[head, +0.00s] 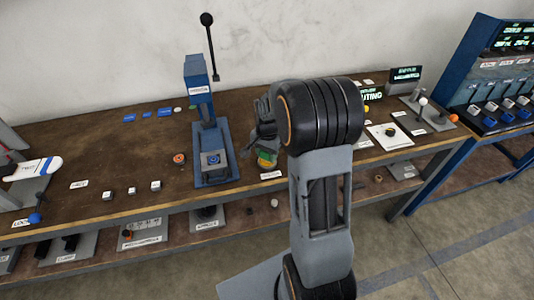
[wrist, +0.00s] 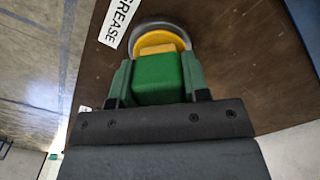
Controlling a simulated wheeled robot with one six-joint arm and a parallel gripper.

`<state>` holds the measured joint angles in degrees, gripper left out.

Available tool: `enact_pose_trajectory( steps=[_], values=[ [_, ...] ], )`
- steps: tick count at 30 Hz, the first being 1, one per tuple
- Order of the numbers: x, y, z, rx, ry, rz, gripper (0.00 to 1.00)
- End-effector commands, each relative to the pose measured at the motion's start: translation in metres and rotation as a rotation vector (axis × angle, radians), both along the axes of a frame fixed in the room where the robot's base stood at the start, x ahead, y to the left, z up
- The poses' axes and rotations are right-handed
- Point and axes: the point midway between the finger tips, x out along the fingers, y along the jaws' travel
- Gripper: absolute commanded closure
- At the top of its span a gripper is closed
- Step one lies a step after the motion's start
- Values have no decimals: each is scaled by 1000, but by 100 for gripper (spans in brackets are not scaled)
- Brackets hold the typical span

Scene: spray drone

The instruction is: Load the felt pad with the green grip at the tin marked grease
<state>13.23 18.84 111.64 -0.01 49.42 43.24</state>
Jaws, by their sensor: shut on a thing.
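My gripper (wrist: 158,80) is shut on the green grip (wrist: 160,88), with one finger on each side of it. A yellowish pad (wrist: 157,50) shows at the far end of the grip. It overlaps the yellow inside of a round grey tin (wrist: 148,25); I cannot tell whether it touches. The label GREASE (wrist: 120,20) lies left of the tin in the wrist view. In the head view the green grip (head: 268,153) is at the bench's front, partly hidden by my arm, just above a label (head: 271,175).
A blue lever press (head: 213,160) stands left of my gripper. Small white cubes (head: 131,190) and an orange-and-black round part (head: 179,158) lie further left. A white plate (head: 390,136) lies to the right. A lower shelf (head: 160,250) runs under the bench.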

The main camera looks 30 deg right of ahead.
Motion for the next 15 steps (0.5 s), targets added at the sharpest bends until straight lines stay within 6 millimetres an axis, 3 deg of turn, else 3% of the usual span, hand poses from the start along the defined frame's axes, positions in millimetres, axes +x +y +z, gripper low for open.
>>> enact_pose_trajectory(
  steps=[15],
  values=[
    [-1,0,7,1,3,0,77]
  ],
)
